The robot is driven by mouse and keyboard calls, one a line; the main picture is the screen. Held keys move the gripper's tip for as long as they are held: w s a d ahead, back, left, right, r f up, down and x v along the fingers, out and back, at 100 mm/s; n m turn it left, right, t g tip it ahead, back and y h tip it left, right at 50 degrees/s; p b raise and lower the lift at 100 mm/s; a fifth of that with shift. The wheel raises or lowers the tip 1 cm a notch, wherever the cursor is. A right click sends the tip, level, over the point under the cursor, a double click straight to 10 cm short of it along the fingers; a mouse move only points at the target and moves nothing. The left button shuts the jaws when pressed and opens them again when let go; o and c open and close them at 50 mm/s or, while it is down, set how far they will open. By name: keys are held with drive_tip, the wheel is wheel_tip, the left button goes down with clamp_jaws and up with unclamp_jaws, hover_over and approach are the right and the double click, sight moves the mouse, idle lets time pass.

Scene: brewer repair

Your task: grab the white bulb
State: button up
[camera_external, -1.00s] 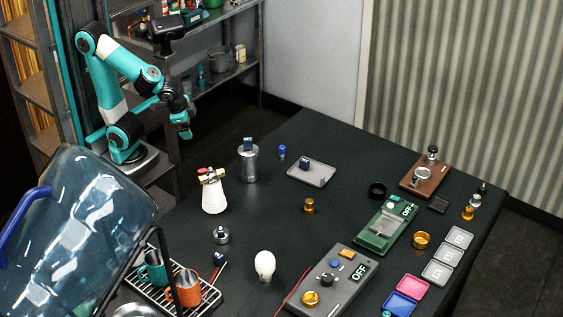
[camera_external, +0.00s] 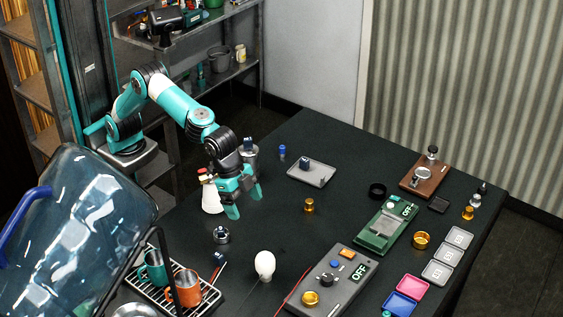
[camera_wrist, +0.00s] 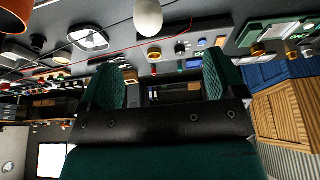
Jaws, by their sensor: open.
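The white bulb (camera_external: 264,264) stands on the dark table in the front middle, left of the grey control box. In the wrist view the bulb (camera_wrist: 148,17) shows at the top edge, partly cut off, above the gap between the fingers. My gripper (camera_external: 246,204) is open and empty, with its fingers pointing down over the table. It is behind and above the bulb and clear of it. The fingers also show in the wrist view (camera_wrist: 160,82), spread apart with nothing between them.
A drying rack with a teal mug (camera_external: 152,268) and an orange mug (camera_external: 187,289) stands left of the bulb. The grey control box (camera_external: 322,298) with a red wire is to its right. A white bottle (camera_external: 210,199) stands close beside my gripper. A large blue jug (camera_external: 75,225) fills the left foreground.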

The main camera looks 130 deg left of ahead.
sight(264, 262)
drive_tip(key=p+x, duration=0.1)
drive_tip(key=x, duration=0.3)
drive_tip(key=w+d+p+x, duration=0.1)
drive_tip(key=x, duration=0.3)
drive_tip(key=d+p+x, duration=0.1)
drive_tip(key=x, duration=0.3)
drive_tip(key=shift+w+d+f, duration=0.15)
drive_tip(key=shift+w+d, duration=0.05)
drive_tip(key=shift+w, duration=0.1)
drive_tip(key=shift+p+x, duration=1.25)
drive_tip(key=shift+x, duration=1.45)
drive_tip(key=shift+d, duration=0.2)
drive_tip(key=shift+c, duration=0.2)
drive_tip(key=c, duration=1)
